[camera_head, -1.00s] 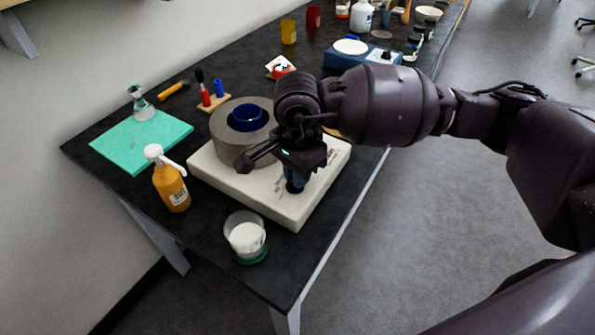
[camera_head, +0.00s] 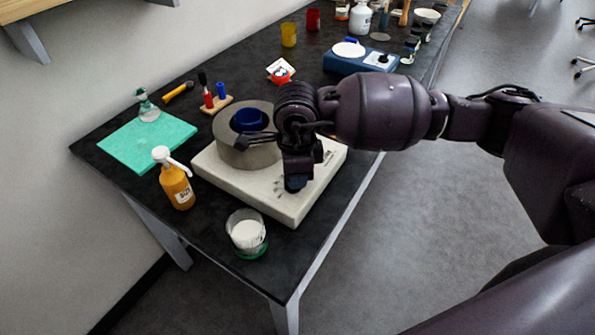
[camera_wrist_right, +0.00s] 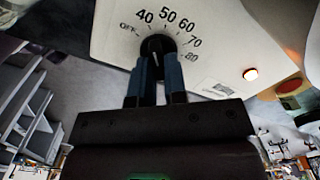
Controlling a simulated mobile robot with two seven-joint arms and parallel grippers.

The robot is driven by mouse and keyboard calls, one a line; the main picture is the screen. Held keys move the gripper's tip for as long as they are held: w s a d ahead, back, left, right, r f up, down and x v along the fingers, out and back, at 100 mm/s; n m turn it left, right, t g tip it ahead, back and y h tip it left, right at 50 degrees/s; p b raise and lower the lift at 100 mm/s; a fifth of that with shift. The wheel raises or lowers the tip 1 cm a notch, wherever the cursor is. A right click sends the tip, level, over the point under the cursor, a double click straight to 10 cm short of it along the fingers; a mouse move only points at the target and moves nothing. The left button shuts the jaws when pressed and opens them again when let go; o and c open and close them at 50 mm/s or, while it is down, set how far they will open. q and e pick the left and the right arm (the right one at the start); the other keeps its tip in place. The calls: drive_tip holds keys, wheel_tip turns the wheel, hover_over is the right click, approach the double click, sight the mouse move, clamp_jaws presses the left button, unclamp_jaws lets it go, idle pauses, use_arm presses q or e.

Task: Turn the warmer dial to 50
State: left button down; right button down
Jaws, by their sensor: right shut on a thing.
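The warmer is a white box (camera_head: 225,182) with a grey round block (camera_head: 238,155) and a blue cup-like insert on top. Its dial (camera_wrist_right: 157,43) is a black knob in the right wrist view, ringed by OFF, 40, 50, 60, 70 and 80. My right gripper (camera_wrist_right: 158,60) has its two blue fingers on either side of the knob, shut on it. Which mark the knob points to cannot be told clearly. In the head view my right gripper (camera_head: 296,184) is over the warmer's front and hides the dial. My left gripper is not in view.
An orange spray bottle (camera_head: 176,187) and a glass beaker of white matter (camera_head: 246,235) stand near the warmer. A teal mat (camera_head: 147,143) lies to the left. A blue device (camera_head: 350,66) stands farther back. A lamp (camera_wrist_right: 250,74) glows on the warmer's panel.

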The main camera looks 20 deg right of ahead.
drive_tip(key=shift+r+m+p, duration=0.15)
drive_tip(key=shift+m+p, duration=0.3)
drive_tip(key=shift+m, duration=0.75)
drive_tip(key=shift+s+a+m+p, duration=0.1)
drive_tip(key=shift+m+p, duration=0.2)
drive_tip(key=shift+m, duration=0.4)
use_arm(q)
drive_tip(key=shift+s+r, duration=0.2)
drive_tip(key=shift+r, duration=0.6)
use_arm(e)
drive_tip(key=shift+m, duration=0.4)
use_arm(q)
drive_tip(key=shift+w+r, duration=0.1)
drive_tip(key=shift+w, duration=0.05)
use_arm(e)
drive_tip(key=c, duration=1.2)
unclamp_jaws()
drive_tip(key=shift+o, duration=0.2)
